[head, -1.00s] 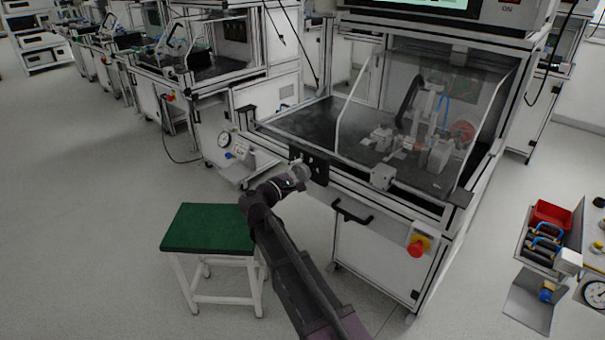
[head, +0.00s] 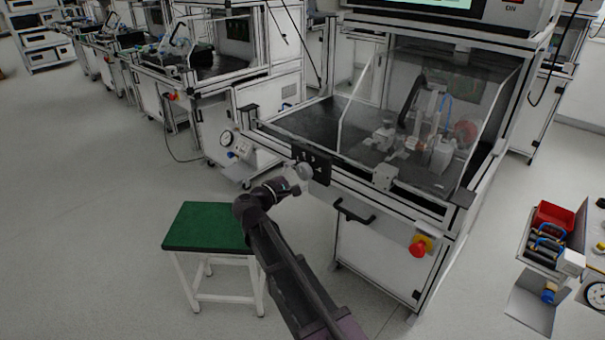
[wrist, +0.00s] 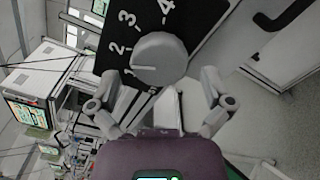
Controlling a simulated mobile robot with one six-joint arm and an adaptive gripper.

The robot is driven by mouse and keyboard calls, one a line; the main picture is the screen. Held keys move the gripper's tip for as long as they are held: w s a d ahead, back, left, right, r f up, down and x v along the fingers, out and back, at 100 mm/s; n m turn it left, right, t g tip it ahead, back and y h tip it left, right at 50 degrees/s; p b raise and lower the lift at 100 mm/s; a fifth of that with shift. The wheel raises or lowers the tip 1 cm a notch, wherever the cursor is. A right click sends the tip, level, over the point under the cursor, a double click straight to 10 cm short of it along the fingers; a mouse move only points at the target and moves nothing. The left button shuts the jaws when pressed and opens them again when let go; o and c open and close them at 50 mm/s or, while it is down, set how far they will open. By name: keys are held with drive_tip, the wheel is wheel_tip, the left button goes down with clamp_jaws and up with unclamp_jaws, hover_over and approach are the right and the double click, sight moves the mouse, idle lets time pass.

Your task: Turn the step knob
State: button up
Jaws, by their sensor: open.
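The step knob (wrist: 158,58) is a round grey dial on a black panel (wrist: 190,18) marked 1 to 4. A short white line on its lower left points toward the 1. In the wrist view my gripper (wrist: 160,82) is open, with one finger on each side of the knob's lower part. I cannot tell whether either finger touches it. In the head view the knob (head: 305,172) sits on the black panel (head: 322,166) at the bench's front left, with my gripper (head: 290,184) just left of it.
A green-topped stool (head: 207,227) stands left of my arm. The bench has a black handle (head: 353,213) and a red emergency button (head: 418,249) to the right. A clear guard covers the bench's equipment. Open floor lies at the left.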

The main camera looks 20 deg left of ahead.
drive_tip(key=v, duration=0.9)
drive_tip(key=shift+s, duration=0.3)
drive_tip(key=shift+a, duration=0.1)
